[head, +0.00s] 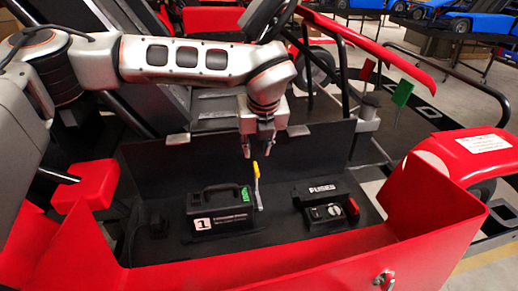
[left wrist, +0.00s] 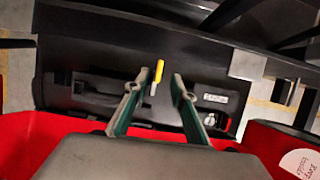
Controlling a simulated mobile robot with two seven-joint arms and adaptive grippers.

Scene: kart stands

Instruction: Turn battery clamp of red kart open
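The red kart (head: 300,262) fills the front of the head view. In its bay sits a black battery (head: 222,212) with a handle on top, a green patch and a white label reading 1. The battery clamp, a lever with a yellow end (head: 257,172), stands upright at the battery's right side. My left gripper (head: 259,148) points down just above the clamp, open and empty. In the left wrist view the yellow end (left wrist: 158,71) shows between the two spread fingertips (left wrist: 164,78); I cannot tell any contact. My right gripper is not in view.
A black fuse box (head: 322,191) with a round knob and a red part (head: 351,207) sits right of the battery. A dark panel stands behind them and the red bodywork wall rises in front.

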